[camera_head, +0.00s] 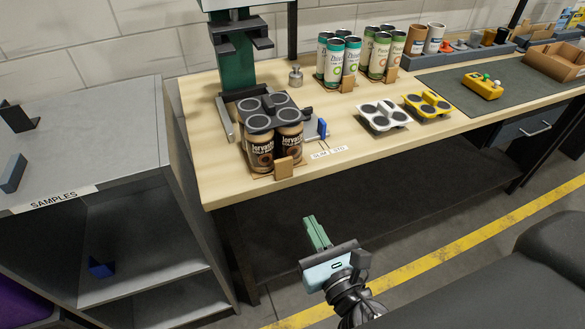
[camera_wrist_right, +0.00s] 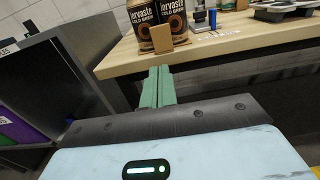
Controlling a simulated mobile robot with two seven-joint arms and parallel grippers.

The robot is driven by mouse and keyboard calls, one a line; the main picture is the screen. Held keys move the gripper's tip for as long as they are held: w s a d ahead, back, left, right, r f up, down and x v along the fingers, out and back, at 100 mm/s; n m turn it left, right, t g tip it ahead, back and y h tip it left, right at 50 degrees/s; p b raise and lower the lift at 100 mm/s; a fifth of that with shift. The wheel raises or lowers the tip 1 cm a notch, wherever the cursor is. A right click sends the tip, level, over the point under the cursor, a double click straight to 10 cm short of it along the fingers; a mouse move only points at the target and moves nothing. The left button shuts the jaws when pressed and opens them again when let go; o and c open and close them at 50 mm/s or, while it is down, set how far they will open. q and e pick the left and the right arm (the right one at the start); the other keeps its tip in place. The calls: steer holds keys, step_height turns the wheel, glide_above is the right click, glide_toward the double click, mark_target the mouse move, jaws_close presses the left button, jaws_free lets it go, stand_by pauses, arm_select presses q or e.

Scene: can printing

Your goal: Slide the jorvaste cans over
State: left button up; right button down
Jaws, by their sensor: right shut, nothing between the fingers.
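The jorvaste cans (camera_head: 262,152) are dark brown with grey round tops. Several stand close together at the near left of the wooden bench, in front of the green machine. A tan upright tab (camera_head: 284,168) stands at their near side. The cans (camera_wrist_right: 177,20) and the tab (camera_wrist_right: 162,39) also show at the top of the right wrist view. My right gripper (camera_head: 317,233) is shut and empty, in front of the bench edge and apart from the tab. Its green fingers (camera_wrist_right: 158,85) lie together in the wrist view. My left gripper is not in view.
The green machine (camera_head: 234,58) rises behind the cans, with a blue-handled part (camera_head: 322,128) beside them. White (camera_head: 384,116) and yellow (camera_head: 428,105) holders, green-white cans (camera_head: 342,60) and a metal weight (camera_head: 296,76) stand rightward. A grey shelf labelled SAMPLES (camera_head: 90,125) stands left, beyond a gap.

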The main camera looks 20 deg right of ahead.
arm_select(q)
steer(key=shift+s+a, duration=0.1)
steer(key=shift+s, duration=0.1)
arm_select(e)
steer(key=shift+s+a+r, duration=0.1)
glide_toward(282, 170)
steer(key=w+p, duration=0.1)
steer(key=w, duration=0.5)
steer(key=shift+w+a, duration=0.1)
steer(key=shift+w, duration=0.2)
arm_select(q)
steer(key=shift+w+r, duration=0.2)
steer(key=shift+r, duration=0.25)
arm_select(e)
steer(key=shift+w, duration=0.15)
steer(key=w, duration=0.5)
steer(key=shift+w+a+r, duration=0.1)
steer(key=shift+w+a, duration=0.05)
steer(key=shift+w, duration=0.8)
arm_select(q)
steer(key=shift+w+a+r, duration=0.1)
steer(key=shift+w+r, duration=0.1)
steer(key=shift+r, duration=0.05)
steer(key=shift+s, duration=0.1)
arm_select(e)
steer(key=shift+s, duration=0.15)
